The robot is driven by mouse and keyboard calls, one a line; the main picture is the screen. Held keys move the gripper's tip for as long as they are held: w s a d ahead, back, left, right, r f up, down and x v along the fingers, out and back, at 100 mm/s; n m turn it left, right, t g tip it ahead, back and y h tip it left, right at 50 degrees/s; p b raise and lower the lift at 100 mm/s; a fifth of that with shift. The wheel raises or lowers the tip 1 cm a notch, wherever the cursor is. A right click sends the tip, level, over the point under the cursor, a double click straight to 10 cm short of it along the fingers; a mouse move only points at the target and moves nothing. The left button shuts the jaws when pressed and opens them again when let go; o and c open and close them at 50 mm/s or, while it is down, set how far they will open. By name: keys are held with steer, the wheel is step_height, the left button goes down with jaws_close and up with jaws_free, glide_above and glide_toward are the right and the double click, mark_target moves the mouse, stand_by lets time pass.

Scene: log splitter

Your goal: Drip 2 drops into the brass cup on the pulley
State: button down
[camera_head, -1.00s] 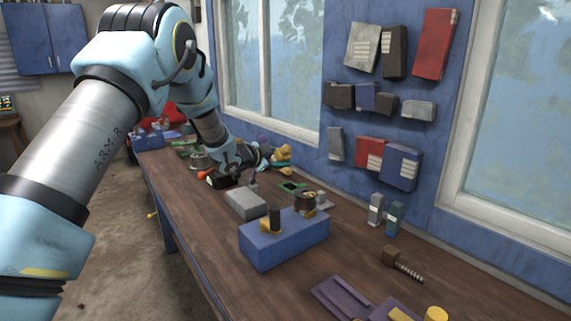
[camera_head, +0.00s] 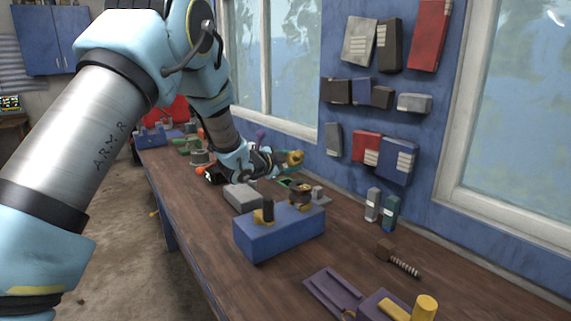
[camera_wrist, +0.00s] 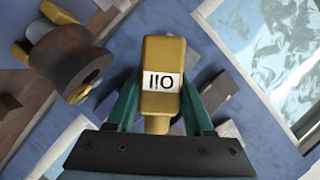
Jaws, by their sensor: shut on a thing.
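My gripper (camera_wrist: 160,115) is shut on a brass-coloured oil bottle (camera_wrist: 151,55) with a white label, which looks inverted in the wrist view. In the head view my gripper (camera_head: 288,164) and the bottle (camera_head: 295,157) are above the bench, behind the blue block. The dark brown pulley (camera_head: 300,192) stands on top of the blue block (camera_head: 275,240). The pulley (camera_wrist: 65,55) also shows at upper left in the wrist view, apart from the bottle. A round brass part (camera_wrist: 82,90) on it may be the cup; its inside is not clear. No drop is visible.
A grey block (camera_head: 242,198) lies beside the blue block. Two small bottles (camera_head: 380,208) stand by the wall, with a brown hammer-like tool (camera_head: 398,258) in front. A purple tray (camera_head: 340,292) is at the front. Bare bench lies between them.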

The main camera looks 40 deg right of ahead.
steer(key=shift+s+f, duration=0.2)
steer(key=shift+s, duration=0.45)
steer(key=shift+w+r, duration=0.2)
steer(key=shift+s+f, duration=0.1)
steer(key=shift+s, duration=0.05)
steer(key=shift+s+a+f+b, duration=0.15)
steer(key=shift+s+b, duration=0.2)
steer(key=shift+b, duration=0.2)
steer(key=shift+s, duration=0.15)
steer(key=shift+w+r+m+t+h+b, duration=0.3)
steer(key=shift+m+b, duration=0.35)
steer(key=shift+b, duration=1.2)
steer(key=shift+w+r+m+t+b, duration=0.1)
steer(key=shift+r+m+t+b, duration=0.4)
steer(key=shift+b, duration=1.35)
stand_by(2.6)
